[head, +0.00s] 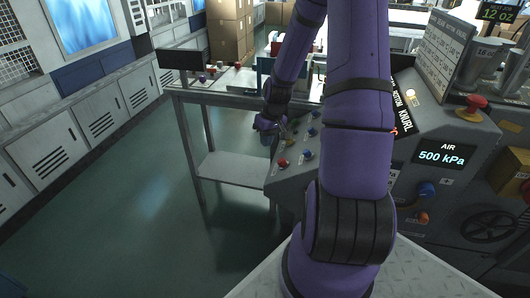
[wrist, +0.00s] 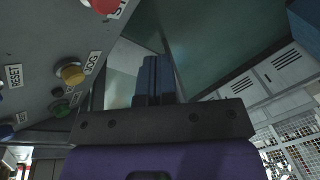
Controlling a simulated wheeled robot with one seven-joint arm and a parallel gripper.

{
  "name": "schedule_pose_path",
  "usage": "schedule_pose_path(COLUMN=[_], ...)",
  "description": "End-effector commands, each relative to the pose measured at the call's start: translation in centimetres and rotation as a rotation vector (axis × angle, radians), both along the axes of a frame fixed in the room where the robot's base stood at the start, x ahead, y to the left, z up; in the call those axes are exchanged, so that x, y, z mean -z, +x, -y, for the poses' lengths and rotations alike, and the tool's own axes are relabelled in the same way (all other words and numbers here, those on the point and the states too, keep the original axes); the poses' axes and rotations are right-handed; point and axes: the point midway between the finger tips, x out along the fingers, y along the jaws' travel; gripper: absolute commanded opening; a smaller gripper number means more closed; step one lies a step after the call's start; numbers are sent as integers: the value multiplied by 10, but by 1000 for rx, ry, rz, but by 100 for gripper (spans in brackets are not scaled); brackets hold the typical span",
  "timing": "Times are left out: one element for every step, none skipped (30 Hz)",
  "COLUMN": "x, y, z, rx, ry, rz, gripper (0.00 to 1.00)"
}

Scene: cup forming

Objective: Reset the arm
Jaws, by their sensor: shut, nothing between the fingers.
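My purple arm rises through the middle of the head view and bends over toward the control panel (head: 292,160). My gripper (head: 268,125) hangs at the panel's left edge in the head view, small and partly dark. In the wrist view my gripper (wrist: 154,80) shows its two dark blue fingers pressed together with nothing between them. The fingers point past the panel's edge toward the floor. The panel (wrist: 40,50) lies to the left of the fingers and no contact with it is visible.
The panel carries a yellow knob (wrist: 72,73), a green button (wrist: 60,108) and a red button (wrist: 103,5). A grey table (head: 225,80) stands behind my gripper. A machine with an air display (head: 443,157) stands right. Open floor (head: 130,210) lies left, before white cabinets (head: 90,120).

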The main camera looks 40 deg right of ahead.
Motion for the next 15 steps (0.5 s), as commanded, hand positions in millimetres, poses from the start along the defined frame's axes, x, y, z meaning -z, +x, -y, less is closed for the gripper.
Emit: schedule_pose_path(x=[0, 0, 0, 0, 0, 0, 0, -1, -3, -6, -9, -15, -22, -29, -39], y=[0, 0, 0, 0, 0, 0, 0, 0, 0, 1, 1, 2, 2, 3, 3], z=[0, 0, 0, 0, 0, 0, 0, 0, -1, -2, -4, -7, -9, -12, -17], rx=[0, 0, 0, 0, 0, 0, 0, -1, -2, -5, -9, -15, -19, -25, -31], ry=[0, 0, 0, 0, 0, 0, 0, -1, -4, -9, -14, -23, -32, -42, -58], rz=[0, 0, 0, 0, 0, 0, 0, 0, 1, 0, 0, 0, -1, -1, -1], gripper=[0, 0, 0, 0, 0, 0, 0, 0, 0, 0, 0, 0, 0, 0, 0])
